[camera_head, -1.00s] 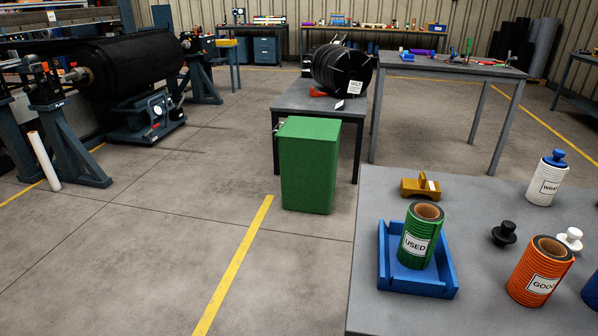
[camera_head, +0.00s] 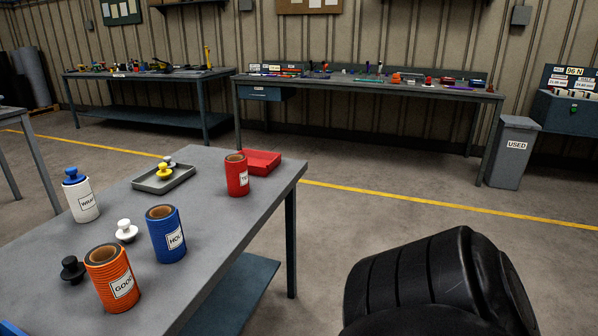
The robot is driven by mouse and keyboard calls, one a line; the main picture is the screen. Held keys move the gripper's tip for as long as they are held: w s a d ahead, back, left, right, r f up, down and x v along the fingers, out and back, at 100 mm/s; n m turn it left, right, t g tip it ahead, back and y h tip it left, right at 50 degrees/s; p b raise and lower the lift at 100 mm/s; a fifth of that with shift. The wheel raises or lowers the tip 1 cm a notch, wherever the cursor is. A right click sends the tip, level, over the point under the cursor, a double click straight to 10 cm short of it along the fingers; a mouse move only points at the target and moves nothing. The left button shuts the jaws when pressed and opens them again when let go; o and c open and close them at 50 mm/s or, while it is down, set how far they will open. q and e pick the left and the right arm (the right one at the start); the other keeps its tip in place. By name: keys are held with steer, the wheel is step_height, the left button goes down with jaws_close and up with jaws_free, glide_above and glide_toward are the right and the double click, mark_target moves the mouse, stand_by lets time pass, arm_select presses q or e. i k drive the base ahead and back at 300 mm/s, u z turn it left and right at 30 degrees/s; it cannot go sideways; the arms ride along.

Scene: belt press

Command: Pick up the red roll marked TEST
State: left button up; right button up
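A red roll (camera_head: 237,176) stands upright near the far right corner of the grey table (camera_head: 215,225). Its white label faces right and only its first letters, like "TE", show. A red tray (camera_head: 262,161) sits just behind it to the right. Neither of my grippers is in view.
On the same table stand an orange GOOD roll (camera_head: 111,279), a blue roll (camera_head: 166,236), a white bottle (camera_head: 82,197), white and black knobs, and a grey tray (camera_head: 164,179) with small knobs.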

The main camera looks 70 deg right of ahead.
mark_target(237, 169)
steer(key=z, duration=2.75)
steer(key=i, duration=2.25)
steer(key=u, duration=3.35)
